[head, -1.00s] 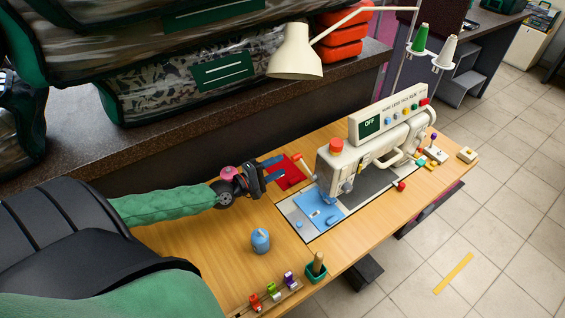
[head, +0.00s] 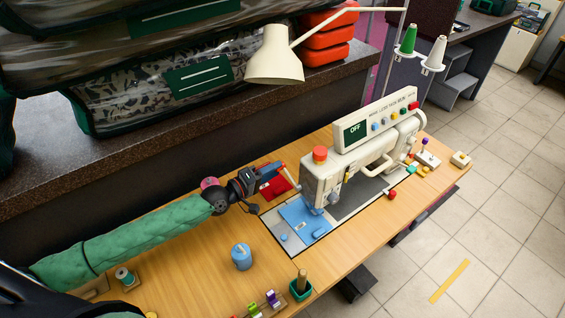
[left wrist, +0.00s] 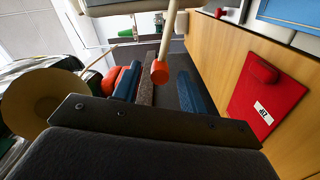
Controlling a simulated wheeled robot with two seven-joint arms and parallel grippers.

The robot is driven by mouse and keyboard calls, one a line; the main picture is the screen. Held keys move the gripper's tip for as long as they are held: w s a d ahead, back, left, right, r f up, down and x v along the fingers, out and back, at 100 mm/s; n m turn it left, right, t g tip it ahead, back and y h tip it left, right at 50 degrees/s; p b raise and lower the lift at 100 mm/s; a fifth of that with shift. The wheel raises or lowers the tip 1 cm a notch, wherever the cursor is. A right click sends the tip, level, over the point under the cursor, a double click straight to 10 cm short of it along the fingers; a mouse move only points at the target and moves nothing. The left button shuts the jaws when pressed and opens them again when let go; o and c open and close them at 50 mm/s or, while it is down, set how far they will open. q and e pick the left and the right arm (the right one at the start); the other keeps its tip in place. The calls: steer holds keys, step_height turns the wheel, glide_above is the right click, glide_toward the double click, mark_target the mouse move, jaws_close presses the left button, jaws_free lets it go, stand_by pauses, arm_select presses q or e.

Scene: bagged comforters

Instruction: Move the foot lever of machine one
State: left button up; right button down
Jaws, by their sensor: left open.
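The sewing machine (head: 352,160) is cream, with a display (head: 355,130) reading OFF. A pale lever (head: 286,180) juts from its left end. In the left wrist view a pale lever (left wrist: 168,38) ends in an orange-red knob (left wrist: 159,72). My left gripper (head: 277,171) is open beside the machine's left end, above a red pad (head: 276,189). In the left wrist view its blue fingers (left wrist: 158,88) stand either side of the knob, with gaps showing; whether the knob lies at their depth I cannot tell. My right gripper is not in view.
A blue lidded pot (head: 241,257), a green cup (head: 300,290) and a rack of coloured pieces (head: 262,305) stand at the table's front. A cream lamp (head: 275,58) hangs above. Bagged comforters (head: 165,85) lie on the dark counter behind. The tabletop (head: 190,265) has free room at left.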

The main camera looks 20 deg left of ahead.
mark_target(285, 165)
arm_select(q)
steer(key=p+x, duration=0.1)
steer(key=x, duration=0.3)
steer(key=shift+w+d+r, duration=0.1)
steer(key=shift+w+d, duration=0.2)
steer(key=shift+d, duration=0.05)
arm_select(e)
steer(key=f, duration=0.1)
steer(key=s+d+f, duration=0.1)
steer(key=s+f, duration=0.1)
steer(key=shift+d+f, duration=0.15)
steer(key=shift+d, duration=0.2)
arm_select(q)
jaws_close()
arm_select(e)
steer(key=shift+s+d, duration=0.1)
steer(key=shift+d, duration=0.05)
